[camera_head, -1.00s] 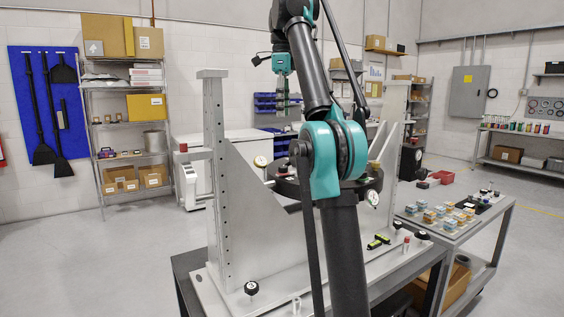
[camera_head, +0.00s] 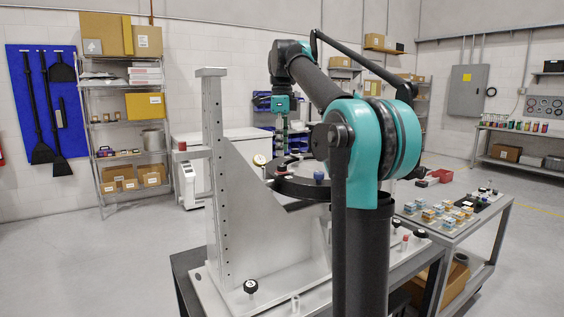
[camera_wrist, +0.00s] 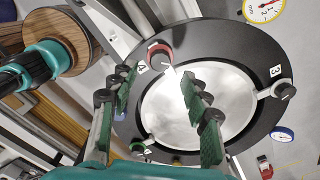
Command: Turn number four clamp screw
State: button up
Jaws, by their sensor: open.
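The dark ring fixture (camera_head: 300,188) holds a round mirror (camera_wrist: 215,100), seen in the wrist view. The number four clamp screw (camera_wrist: 158,54) has a dark knob with a red band and sits on the ring beside the label 4. My gripper (camera_wrist: 157,79) is open, with green-padded fingers on either side of the view. The screw shows between and just beyond the fingertips; I cannot tell whether they touch it. In the head view my gripper (camera_head: 281,142) points down above the ring's far side, near a red-banded knob (camera_head: 282,170).
The number three screw (camera_wrist: 283,90) is at the ring's right, and a green-banded knob (camera_wrist: 137,147) is at its lower left. A dial gauge (camera_wrist: 262,8) stands beside the ring. The upright metal bracket (camera_head: 214,160) rises to the left. A side table (camera_head: 450,222) carries small blocks.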

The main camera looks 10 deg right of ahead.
aim_at(282, 165)
jog(key=shift+f, duration=2.55)
jog(key=shift+c, duration=0.4)
grip_shut()
jog(key=shift+n, duration=0.3)
